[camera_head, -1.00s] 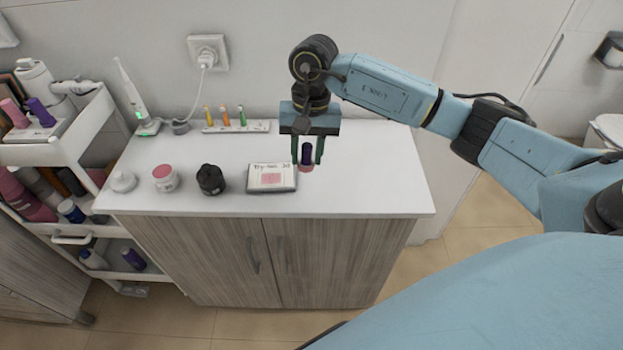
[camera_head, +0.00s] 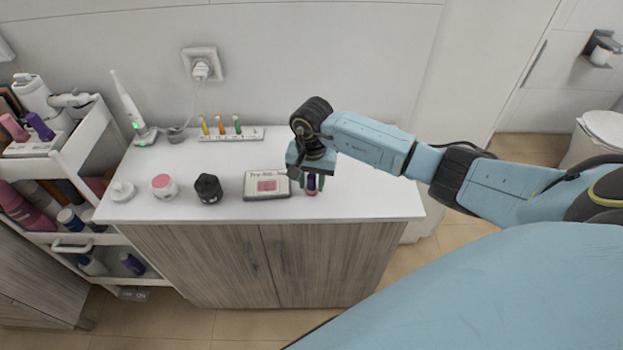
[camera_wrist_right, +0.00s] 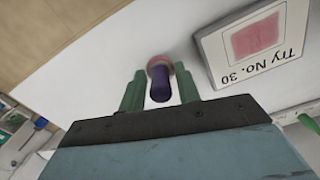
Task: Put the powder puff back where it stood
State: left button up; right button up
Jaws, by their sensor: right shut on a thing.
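The powder puff (camera_head: 311,184) has a purple handle and a pink base. It is upright at the right of the card marked "Try No. 30" (camera_head: 251,185), near the front of the white counter. My right gripper (camera_head: 312,179) points down and is shut on its handle. In the right wrist view the puff (camera_wrist_right: 160,84) is between the green fingers, its pink base away from the hand. I cannot tell whether the base touches the counter. The card (camera_wrist_right: 236,62) is beside it, apart. My left gripper is not in view.
Left of the card stand a dark jar (camera_head: 208,189), a pink-topped jar (camera_head: 164,187) and a white jar (camera_head: 122,191). Behind are a small rack (camera_head: 231,135) and a toothbrush (camera_head: 128,105). A loaded cart (camera_head: 85,165) stands left. The counter's right end is clear.

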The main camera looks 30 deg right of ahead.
aim_at(312, 177)
jog(key=shift+f+b, duration=0.2)
jog(key=shift+b, duration=0.1)
jog(key=o, duration=1)
jog(key=shift+r, duration=0.1)
jog(key=shift+c, duration=0.2)
jog(key=shift+r+p, duration=0.3)
jog(key=shift+p, duration=0.1)
notch_tip(312, 177, up, 12)
jog(key=b, duration=0.1)
jog(key=shift+f+b, duration=0.15)
jog(key=shift+b, duration=0.2)
